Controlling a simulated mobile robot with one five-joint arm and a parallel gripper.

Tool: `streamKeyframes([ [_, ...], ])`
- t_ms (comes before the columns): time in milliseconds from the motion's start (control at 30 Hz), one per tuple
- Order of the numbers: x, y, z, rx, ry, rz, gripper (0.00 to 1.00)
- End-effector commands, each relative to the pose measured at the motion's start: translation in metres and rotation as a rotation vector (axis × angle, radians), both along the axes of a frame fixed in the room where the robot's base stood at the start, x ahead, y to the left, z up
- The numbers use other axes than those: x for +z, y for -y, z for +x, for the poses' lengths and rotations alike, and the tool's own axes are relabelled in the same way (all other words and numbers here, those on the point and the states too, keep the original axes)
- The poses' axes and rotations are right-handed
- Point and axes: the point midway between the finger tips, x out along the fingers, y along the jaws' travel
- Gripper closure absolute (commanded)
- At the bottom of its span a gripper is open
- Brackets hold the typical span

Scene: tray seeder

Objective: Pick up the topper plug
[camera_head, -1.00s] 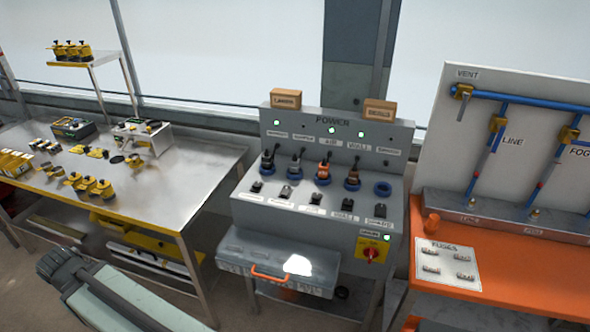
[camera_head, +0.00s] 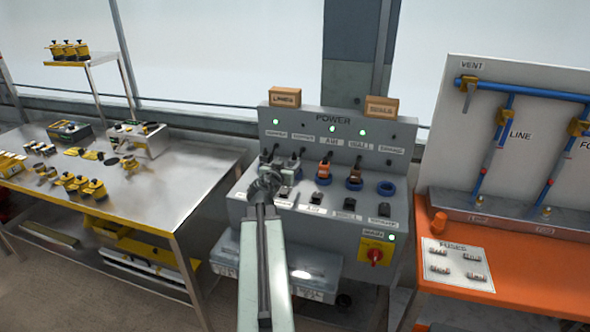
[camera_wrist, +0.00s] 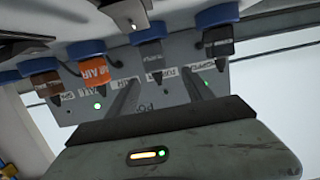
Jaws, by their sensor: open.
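The power panel (camera_head: 237,205) has a row of plugs in blue-ringed sockets. The grey plug (camera_head: 296,168), second from the left, sits under a label that seems to read TOPPER; my arm partly covers it. It also shows in the upside-down wrist view (camera_wrist: 152,58), upright in its socket between a dark plug (camera_wrist: 219,45) and the orange AIR plug (camera_wrist: 93,72). My gripper (camera_head: 264,180) is in front of the panel's left plugs. In the wrist view its two fingers (camera_wrist: 161,80) are open and empty, spread to either side of the grey plug, which is not held.
A brown plug (camera_head: 355,174) and an empty blue socket (camera_head: 386,188) stand to the right. A red rotary switch (camera_head: 375,255) is low on the panel. A steel table (camera_head: 190,185) is at left, an orange bench (camera_head: 470,275) at right.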

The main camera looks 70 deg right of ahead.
Motion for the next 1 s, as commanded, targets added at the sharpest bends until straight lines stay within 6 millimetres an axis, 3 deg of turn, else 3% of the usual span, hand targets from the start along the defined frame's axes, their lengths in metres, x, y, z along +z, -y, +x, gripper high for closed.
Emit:
streamKeyframes([
  [67,-0.004,0.013,0.001,-0.002,0.0,0.0,0.4],
  [267,-0.007,0.021,0.0,-0.002,0.001,0.001,0.4],
  [533,-0.019,0.064,-0.003,-0.002,-0.001,0.002,0.4],
  [767,-0.018,0.065,-0.004,-0.002,-0.001,0.002,0.4],
  [900,-0.018,0.065,-0.004,-0.002,-0.001,0.002,0.79],
  [1000,-0.018,0.065,-0.004,-0.002,-0.001,0.002,1.0],
])
